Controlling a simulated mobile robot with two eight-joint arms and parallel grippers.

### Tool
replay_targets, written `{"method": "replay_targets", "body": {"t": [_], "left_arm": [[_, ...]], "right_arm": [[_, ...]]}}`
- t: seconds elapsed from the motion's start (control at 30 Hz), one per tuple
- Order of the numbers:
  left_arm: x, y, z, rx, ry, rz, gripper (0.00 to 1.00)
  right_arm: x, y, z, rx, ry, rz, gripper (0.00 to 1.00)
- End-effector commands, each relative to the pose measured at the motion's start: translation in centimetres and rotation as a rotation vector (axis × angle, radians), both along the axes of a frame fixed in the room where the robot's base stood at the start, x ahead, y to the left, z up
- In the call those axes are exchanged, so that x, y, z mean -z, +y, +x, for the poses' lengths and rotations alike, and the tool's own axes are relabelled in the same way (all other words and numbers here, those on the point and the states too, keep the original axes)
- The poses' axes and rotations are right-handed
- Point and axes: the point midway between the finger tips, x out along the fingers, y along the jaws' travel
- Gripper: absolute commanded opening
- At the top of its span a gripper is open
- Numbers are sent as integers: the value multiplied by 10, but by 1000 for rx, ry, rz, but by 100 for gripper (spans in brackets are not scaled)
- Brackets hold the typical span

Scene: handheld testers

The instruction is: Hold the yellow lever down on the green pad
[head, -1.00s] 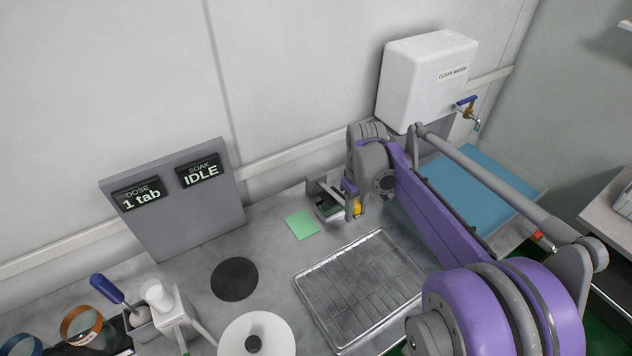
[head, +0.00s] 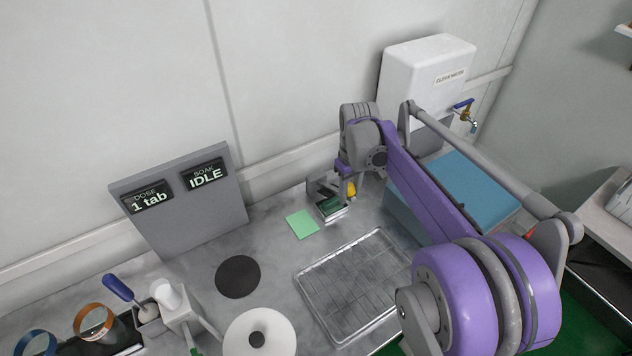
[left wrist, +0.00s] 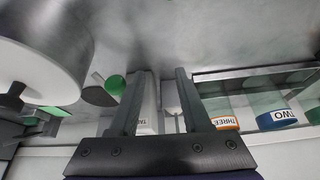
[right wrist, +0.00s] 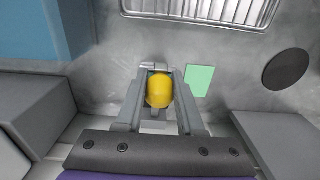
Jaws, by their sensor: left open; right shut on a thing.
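The yellow lever (head: 351,189) shows beside a small grey device with a dark green top (head: 331,206). My right gripper (head: 347,179) is above it. In the right wrist view the yellow lever (right wrist: 159,91) sits between the fingers of my right gripper (right wrist: 158,78), which is shut on it. Its lower end and any contact with the device are hidden. A light green pad (head: 302,224) lies flat on the bench left of the device, apart from the lever; it also shows in the right wrist view (right wrist: 199,81). My left gripper (left wrist: 162,78) is open and empty.
A wire rack (head: 357,282) lies in front of the device. A grey display panel (head: 177,206) stands at the back left. A white water tank (head: 412,85) is behind my right arm.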

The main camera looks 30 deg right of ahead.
Motion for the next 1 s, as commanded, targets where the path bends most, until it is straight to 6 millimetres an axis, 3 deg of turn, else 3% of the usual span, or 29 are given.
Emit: {"method": "replay_targets", "body": {"t": [0.27,0.8,1.0], "left_arm": [[-2,0,0,0,-1,0,48],[-34,0,6,0,-12,0,48],[-35,0,6,0,-13,0,48]], "right_arm": [[-3,0,2,1,2,0,0],[-38,2,35,0,-1,0,0],[-39,3,38,1,1,0,0]]}}
